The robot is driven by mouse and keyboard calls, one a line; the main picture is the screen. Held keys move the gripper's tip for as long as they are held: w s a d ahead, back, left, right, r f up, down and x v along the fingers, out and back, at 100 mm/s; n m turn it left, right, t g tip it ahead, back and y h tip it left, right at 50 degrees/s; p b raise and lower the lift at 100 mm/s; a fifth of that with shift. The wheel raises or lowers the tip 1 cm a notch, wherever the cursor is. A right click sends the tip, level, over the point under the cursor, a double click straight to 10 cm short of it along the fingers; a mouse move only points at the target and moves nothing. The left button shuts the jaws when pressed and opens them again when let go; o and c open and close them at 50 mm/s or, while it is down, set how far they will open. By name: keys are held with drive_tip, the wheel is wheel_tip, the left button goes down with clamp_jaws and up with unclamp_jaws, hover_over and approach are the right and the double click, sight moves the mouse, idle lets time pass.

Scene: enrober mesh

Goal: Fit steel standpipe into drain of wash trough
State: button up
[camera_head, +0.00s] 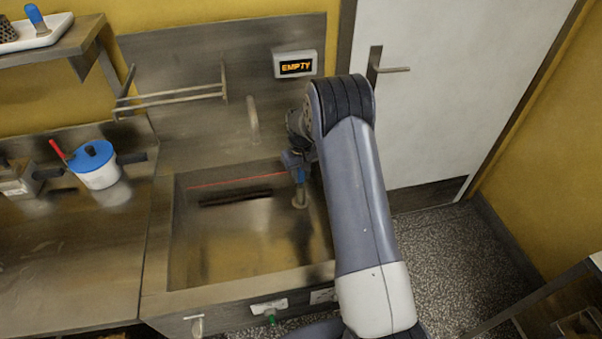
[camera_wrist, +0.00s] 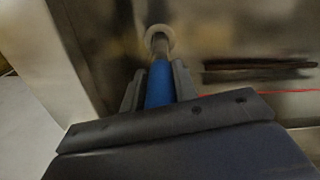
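The steel wash trough (camera_head: 162,235) is in the middle of the head view, with no water seen in it. My gripper (camera_head: 298,166) reaches down over its right back corner. In the wrist view its two fingers (camera_wrist: 158,84) are closed on the blue sleeve of the standpipe (camera_wrist: 158,90). The standpipe (camera_head: 300,184) points down, its steel lower end at the pale round drain ring (camera_wrist: 160,32) in the trough floor. The pipe end overlaps the ring; I cannot tell whether it is inside the opening or just above it.
A display (camera_head: 296,66) behind the trough reads "EMPTY". A spout (camera_head: 253,118) and a wall rack (camera_head: 172,98) are at the back. A red line and a dark slot (camera_head: 236,198) mark the trough's back wall. A blue-lidded pot (camera_head: 95,165) stands on the left counter.

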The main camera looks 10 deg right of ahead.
drive_tip(key=o, duration=0.4)
drive_tip(key=shift+c, duration=0.2)
drive_tip(key=shift+r, duration=0.15)
wheel_tip(320, 180, up, 12)
drive_tip(key=shift+r+b, duration=0.1)
drive_tip(key=shift+b, duration=0.8)
wheel_tip(320, 180, down, 12)
drive_tip(key=shift+f+p, duration=0.25)
drive_tip(key=shift+p, duration=0.75)
drive_tip(key=shift+r, duration=0.85)
drive_tip(key=shift+r+b, duration=0.3)
drive_tip(key=shift+r, duration=0.35)
